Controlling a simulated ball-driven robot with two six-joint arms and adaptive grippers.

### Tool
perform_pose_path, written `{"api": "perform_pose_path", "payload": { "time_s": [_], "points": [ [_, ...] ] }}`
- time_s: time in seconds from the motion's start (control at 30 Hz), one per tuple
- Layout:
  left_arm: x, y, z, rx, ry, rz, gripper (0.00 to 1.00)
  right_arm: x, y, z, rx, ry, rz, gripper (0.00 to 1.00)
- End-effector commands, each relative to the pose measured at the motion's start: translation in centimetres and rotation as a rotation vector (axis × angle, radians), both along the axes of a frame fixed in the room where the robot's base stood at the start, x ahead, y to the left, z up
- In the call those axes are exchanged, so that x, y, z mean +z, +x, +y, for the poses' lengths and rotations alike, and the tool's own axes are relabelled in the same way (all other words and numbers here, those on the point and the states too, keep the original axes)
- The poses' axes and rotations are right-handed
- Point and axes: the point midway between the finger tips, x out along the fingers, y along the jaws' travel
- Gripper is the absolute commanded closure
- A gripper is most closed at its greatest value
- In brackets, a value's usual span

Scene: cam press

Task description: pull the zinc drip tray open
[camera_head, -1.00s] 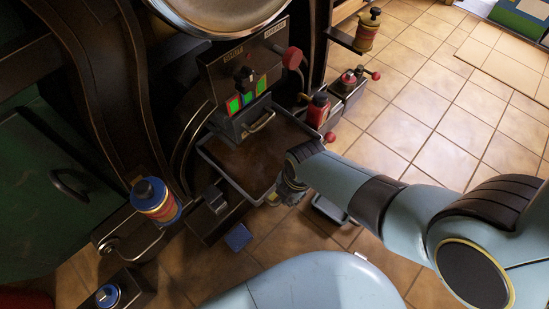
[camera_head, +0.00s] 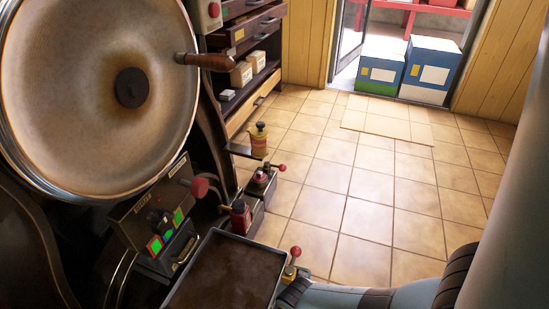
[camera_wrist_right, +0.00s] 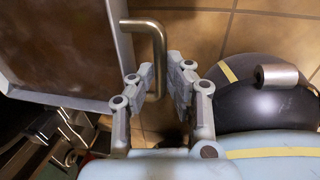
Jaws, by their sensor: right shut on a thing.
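The zinc drip tray (camera_head: 225,275) is a shallow, grey-rimmed tray with a brown, stained floor. It sticks out below the press's control box at the bottom of the head view, and its near end is cut off by the frame edge. In the right wrist view the tray (camera_wrist_right: 60,48) fills the upper left, with its bent metal handle (camera_wrist_right: 157,45) on its right side. My right gripper (camera_wrist_right: 163,82) has its fingers on either side of the handle and is shut on it. My left gripper is in neither current view.
The press's large round plate (camera_head: 95,90) stands at the left. A control box (camera_head: 155,222) with lit green buttons is behind the tray. A red bottle (camera_head: 240,217) and a red-knobbed lever (camera_head: 294,253) stand close by. Tiled floor (camera_head: 370,210) at the right is clear.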

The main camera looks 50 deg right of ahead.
Motion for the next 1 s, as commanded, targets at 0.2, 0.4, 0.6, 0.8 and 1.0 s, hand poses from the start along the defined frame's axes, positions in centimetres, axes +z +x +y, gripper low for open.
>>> {"api": "perform_pose_path", "payload": {
  "time_s": [0.2,0.4,0.6,0.8,1.0],
  "points": [
    [0.0,0.0,0.0,0.0,0.0,0.0,0.6,-0.1,-0.2,0.0,-0.001,0.001,0.005,0.78],
    [0.0,0.0,0.0,0.0,0.0,0.0,0.6,-0.1,-0.1,0.0,0.0,0.0,0.002,0.77],
    [0.0,0.0,0.0,0.0,0.001,-0.001,0.6,0.4,-0.2,0.0,0.0,0.001,0.001,0.77],
    [0.0,0.0,0.0,0.0,0.0,-0.001,0.6,2.5,-0.6,-0.2,0.0,0.0,0.001,0.77],
    [0.0,0.0,0.0,0.0,0.0,-0.001,0.6,6.1,-1.2,-0.4,0.001,-0.001,0.0,0.77]
  ]
}}
